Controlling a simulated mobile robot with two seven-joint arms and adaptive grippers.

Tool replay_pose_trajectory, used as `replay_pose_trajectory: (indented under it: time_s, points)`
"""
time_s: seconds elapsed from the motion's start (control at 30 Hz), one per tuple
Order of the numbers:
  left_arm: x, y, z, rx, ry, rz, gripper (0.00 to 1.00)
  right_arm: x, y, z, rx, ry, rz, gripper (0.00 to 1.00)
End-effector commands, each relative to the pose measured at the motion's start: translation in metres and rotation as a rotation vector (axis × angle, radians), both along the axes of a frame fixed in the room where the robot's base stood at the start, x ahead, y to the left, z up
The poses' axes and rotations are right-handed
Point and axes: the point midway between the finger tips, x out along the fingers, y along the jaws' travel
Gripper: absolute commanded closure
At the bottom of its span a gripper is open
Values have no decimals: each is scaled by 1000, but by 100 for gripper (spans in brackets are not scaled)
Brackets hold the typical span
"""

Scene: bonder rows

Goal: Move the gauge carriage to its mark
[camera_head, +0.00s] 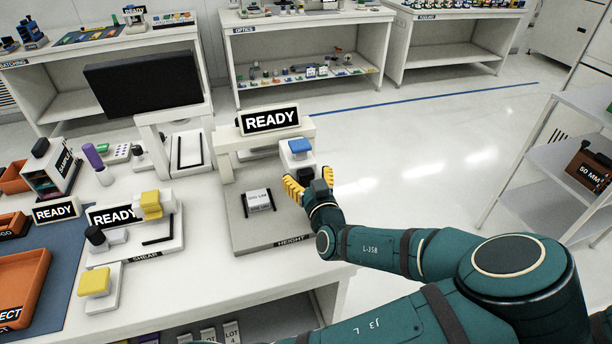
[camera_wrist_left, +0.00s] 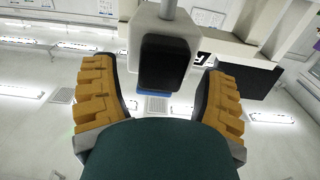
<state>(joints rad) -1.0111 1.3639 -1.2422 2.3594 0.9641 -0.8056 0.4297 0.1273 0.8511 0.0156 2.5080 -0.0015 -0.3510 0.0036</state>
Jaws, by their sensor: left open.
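The gauge carriage (camera_head: 297,157), a white block with a blue top and a dark lower part, sits at the right end of the crossbeam on the HEIGHT station (camera_head: 240,231). My left gripper (camera_head: 307,187) is open just in front of it, yellow fingers spread. In the left wrist view the white carriage with its black pad (camera_wrist_left: 165,62) stands between the spread fingertips of my gripper (camera_wrist_left: 160,88), apart from both. A strip of blue shows under the pad. I cannot make out a mark on the beam. My right gripper is not in view.
A READY sign (camera_head: 269,120) stands on the beam. A small labelled block (camera_head: 259,200) lies on the station plate. The SHEAR station (camera_head: 130,240) and a dark monitor (camera_head: 145,82) are to the left. Open floor lies right of the bench, before a grey shelf (camera_head: 562,165).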

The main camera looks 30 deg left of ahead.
Motion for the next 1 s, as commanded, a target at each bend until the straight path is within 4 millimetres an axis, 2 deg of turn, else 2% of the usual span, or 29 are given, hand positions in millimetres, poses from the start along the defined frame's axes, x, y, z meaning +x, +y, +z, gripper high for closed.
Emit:
replay_pose_trajectory:
  time_s: [0.13, 0.43, 0.47, 0.6, 0.67, 1.0]
  points:
    - [6, 7, 0, 0, 1, 0, 27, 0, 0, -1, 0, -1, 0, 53]
    - [7, 8, 0, 0, 0, 0, 27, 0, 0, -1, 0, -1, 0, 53]
    - [7, 8, 0, 0, 0, 0, 33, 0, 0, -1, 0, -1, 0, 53]
    - [7, 8, 0, 1, 1, 0, 82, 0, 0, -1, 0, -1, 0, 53]
    - [7, 8, 0, 1, 1, 0, 100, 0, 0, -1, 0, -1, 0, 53]
    - [10, 11, 0, 0, 0, 1, 100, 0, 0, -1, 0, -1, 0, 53]
